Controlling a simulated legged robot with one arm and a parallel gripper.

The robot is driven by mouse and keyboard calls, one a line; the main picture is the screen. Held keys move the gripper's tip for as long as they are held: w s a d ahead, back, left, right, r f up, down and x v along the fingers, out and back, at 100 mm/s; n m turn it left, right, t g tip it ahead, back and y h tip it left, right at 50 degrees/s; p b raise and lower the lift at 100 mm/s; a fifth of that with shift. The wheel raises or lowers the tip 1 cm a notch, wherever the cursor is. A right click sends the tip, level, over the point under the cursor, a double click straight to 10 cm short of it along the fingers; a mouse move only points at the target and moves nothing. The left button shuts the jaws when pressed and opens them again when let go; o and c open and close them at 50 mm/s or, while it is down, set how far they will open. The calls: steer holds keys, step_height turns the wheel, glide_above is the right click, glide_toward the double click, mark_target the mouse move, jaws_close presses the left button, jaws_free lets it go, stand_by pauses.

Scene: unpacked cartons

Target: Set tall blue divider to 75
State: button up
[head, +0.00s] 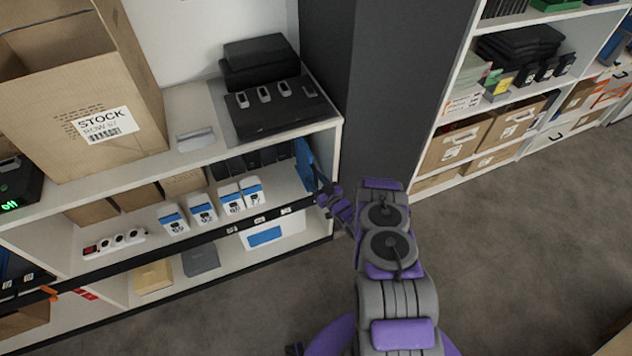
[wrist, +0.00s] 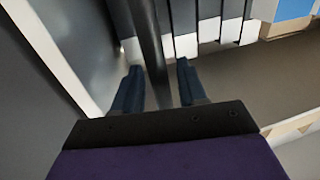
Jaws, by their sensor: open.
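The tall blue divider (head: 304,165) stands upright at the right end of the middle shelf, beside the shelf's end wall. My gripper (head: 322,192) is at the front of that shelf end, close to the divider, and partly covers its lower edge. In the wrist view, my gripper's two dark blue fingers (wrist: 158,85) are apart. A dark upright bar (wrist: 151,45) runs between them, with a gap seen on the right side. I cannot tell whether this bar is the divider's edge, or whether a finger touches it.
White boxes with blue tops (head: 203,208) stand left of the divider, with dark upright items (head: 250,160) behind. A white power strip (head: 112,240) lies farther left. A large carton (head: 85,100) is on the top shelf. A dark pillar (head: 392,90) stands right; the floor (head: 530,230) is clear.

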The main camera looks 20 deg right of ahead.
steer(key=shift+c, duration=0.2)
jaws_close()
stand_by(0.3)
